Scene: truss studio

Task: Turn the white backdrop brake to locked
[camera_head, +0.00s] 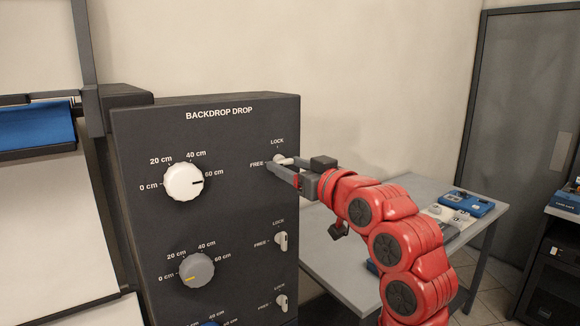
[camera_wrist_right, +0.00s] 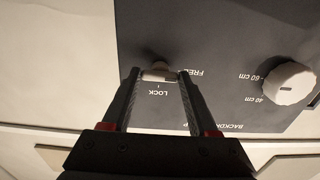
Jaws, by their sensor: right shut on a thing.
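The white backdrop brake (camera_head: 281,159) is the top small lever on the dark panel's right side, between a LOCK mark above and a FREE mark to its left. My right gripper (camera_head: 282,167) reaches it from the right and is shut on it. In the right wrist view the brake's white lever (camera_wrist_right: 158,74) sits between the two fingertips, with the LOCK print just below it and FREE to its right, both upside down. The fingers partly cover the lever, so I cannot tell exactly which mark it points at. My left gripper is not in view.
The white drop dial (camera_head: 184,182) is left of the brake, with a grey dial (camera_head: 196,269) below it. Two more brake levers (camera_head: 281,242) (camera_head: 281,302) sit under the held one. A grey table (camera_head: 340,262) stands behind my right arm, with a blue device (camera_head: 467,203) on it.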

